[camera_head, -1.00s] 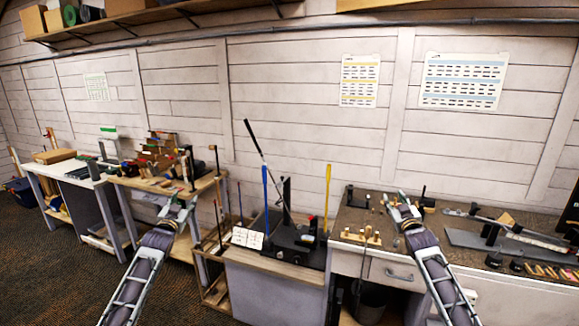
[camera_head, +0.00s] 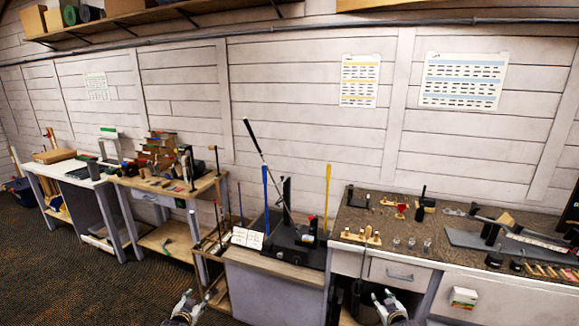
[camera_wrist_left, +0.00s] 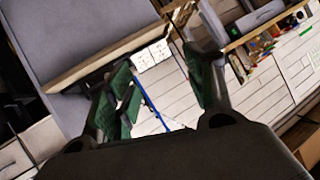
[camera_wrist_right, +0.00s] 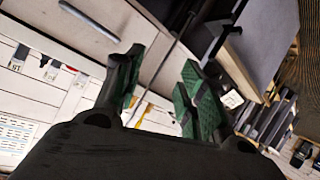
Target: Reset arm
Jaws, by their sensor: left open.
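My right gripper (camera_head: 386,300) is low in front of the right bench's drawers. In the right wrist view its green-padded fingers (camera_wrist_right: 158,88) are apart and empty.
A blue rod (camera_head: 266,200) and a yellow rod (camera_head: 327,198) stand by the black stand. The right bench (camera_head: 440,240) carries wooden blocks and small parts. The left workbench (camera_head: 150,183) holds tools and bins. Carpet (camera_head: 60,270) is clear at the left front.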

